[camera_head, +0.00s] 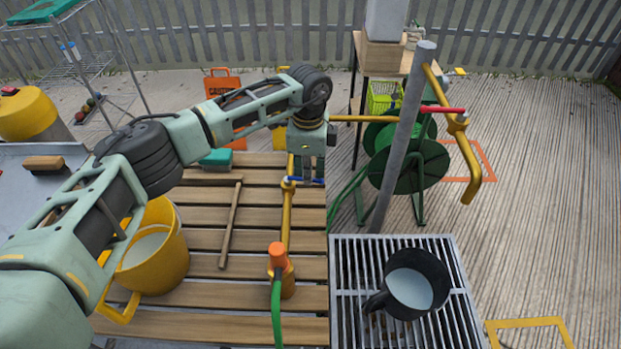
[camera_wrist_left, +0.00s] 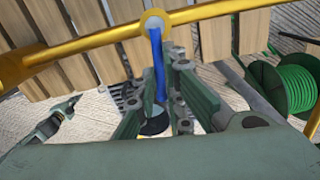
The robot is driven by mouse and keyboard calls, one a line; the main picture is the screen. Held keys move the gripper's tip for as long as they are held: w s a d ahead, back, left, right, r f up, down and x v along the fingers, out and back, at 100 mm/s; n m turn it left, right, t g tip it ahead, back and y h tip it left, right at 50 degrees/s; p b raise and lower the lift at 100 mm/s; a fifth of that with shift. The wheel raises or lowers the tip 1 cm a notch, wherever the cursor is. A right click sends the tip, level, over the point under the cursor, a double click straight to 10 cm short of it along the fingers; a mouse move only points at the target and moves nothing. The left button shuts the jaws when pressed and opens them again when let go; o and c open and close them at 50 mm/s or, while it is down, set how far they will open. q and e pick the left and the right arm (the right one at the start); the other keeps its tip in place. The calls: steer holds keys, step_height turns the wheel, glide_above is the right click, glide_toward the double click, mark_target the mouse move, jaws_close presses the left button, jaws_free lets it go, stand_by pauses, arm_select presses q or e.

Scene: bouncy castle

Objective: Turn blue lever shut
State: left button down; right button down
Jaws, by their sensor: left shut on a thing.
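The blue lever (camera_head: 306,180) sits on a valve on the yellow pipe (camera_head: 287,222) and sticks out to the right, roughly crosswise to the pipe. In the left wrist view the blue lever (camera_wrist_left: 158,68) runs down from the round valve hub between my fingers, also crosswise to the pipe (camera_wrist_left: 225,12). My left gripper (camera_head: 318,172) is at the lever, right of the pipe, and shut on it. Its fingers (camera_wrist_left: 160,105) lie on both sides of the lever. A green arm part at the left of the wrist view may be my right gripper (camera_wrist_left: 70,104); its jaws are unclear.
A red lever (camera_head: 443,110) is on another yellow pipe by a grey post (camera_head: 402,140). A green hose reel (camera_head: 405,155) stands behind. A black mug (camera_head: 441,270) is on the metal grate (camera_head: 345,290). A yellow bucket (camera_head: 176,262) and wooden stick (camera_head: 230,222) are on the slatted table (camera_head: 200,212).

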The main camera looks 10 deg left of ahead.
arm_select(q)
steer(key=shift+w+r+n, duration=0.1)
steer(key=shift+w+n, duration=0.35)
steer(key=shift+n, duration=0.35)
arm_select(e)
steer(key=shift+a+f, duration=0.15)
steer(key=shift+a, duration=0.3)
steer(key=shift+d, duration=0.15)
arm_select(q)
steer(key=c, duration=2)
jaws_free()
steer(key=shift+o, duration=0.5)
steer(key=shift+s, duration=0.1)
arm_select(e)
steer(key=shift+d, duration=0.35)
steer(key=shift+d, duration=0.1)
arm_select(q)
step_height(320, 180, up, 12)
arm_select(e)
steer(key=shift+a, duration=0.2)
